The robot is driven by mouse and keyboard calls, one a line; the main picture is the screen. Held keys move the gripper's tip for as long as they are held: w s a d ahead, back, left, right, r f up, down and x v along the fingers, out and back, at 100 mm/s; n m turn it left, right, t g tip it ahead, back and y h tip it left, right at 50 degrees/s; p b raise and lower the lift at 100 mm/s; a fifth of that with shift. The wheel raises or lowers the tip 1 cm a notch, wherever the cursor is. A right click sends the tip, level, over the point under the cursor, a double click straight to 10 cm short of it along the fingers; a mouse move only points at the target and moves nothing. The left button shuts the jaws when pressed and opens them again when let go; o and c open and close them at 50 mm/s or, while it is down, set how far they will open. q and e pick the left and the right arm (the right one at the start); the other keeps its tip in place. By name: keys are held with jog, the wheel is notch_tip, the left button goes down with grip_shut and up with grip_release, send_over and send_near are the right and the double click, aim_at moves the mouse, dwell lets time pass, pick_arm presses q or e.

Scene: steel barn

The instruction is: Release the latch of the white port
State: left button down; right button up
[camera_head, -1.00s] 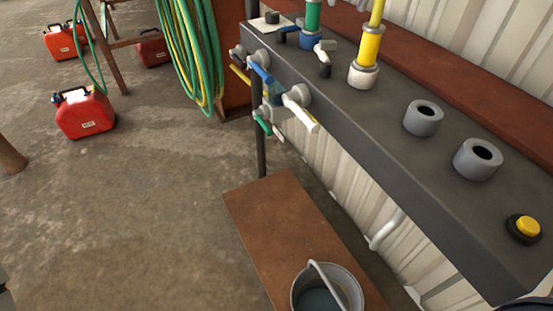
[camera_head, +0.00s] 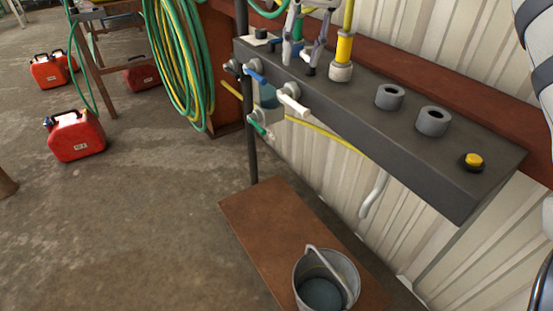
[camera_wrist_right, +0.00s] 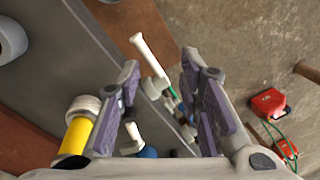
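The white port (camera_head: 341,71) is a pale collar on the dark grey box, with a yellow plug in it. It also shows in the right wrist view (camera_wrist_right: 84,104). A small white latch lever (camera_wrist_right: 133,131) lies beside it, near the left finger in the wrist view; in the head view the gripper largely covers it. My right gripper (camera_head: 300,66) is over the box top, between the white port and the blue port. Its fingers (camera_wrist_right: 160,85) are apart with nothing visibly held; contact with the latch cannot be told. My left gripper is out of view.
The green-hosed blue port (camera_head: 298,28) is close behind my right gripper. A white valve handle (camera_head: 293,103) juts from the box front. Two grey sockets (camera_head: 433,121) and a yellow button (camera_head: 473,160) sit to the right. A bucket (camera_head: 325,280) stands on the bench below.

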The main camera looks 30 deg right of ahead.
jog(key=s+a+f+n, duration=0.1)
jog(key=a+f, duration=0.2)
jog(key=f, duration=0.6)
jog(key=s+a+f+n, duration=0.1)
jog(key=a+f, duration=0.2)
jog(key=f, duration=0.7)
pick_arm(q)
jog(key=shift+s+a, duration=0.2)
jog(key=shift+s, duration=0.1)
pick_arm(e)
jog(key=s+a+f, duration=0.2)
jog(key=s+f, duration=0.2)
jog(key=f, duration=0.3)
jog(key=s+a+f+g, duration=0.1)
jog(key=s+a+f, duration=0.1)
jog(key=s+f, duration=0.3)
notch_tip(320, 180, down, 2)
jog(key=shift+s+a+f+n+g, duration=0.2)
jog(key=shift+f+n+g, duration=0.1)
jog(key=shift+n, duration=0.1)
jog(key=shift+r, duration=0.1)
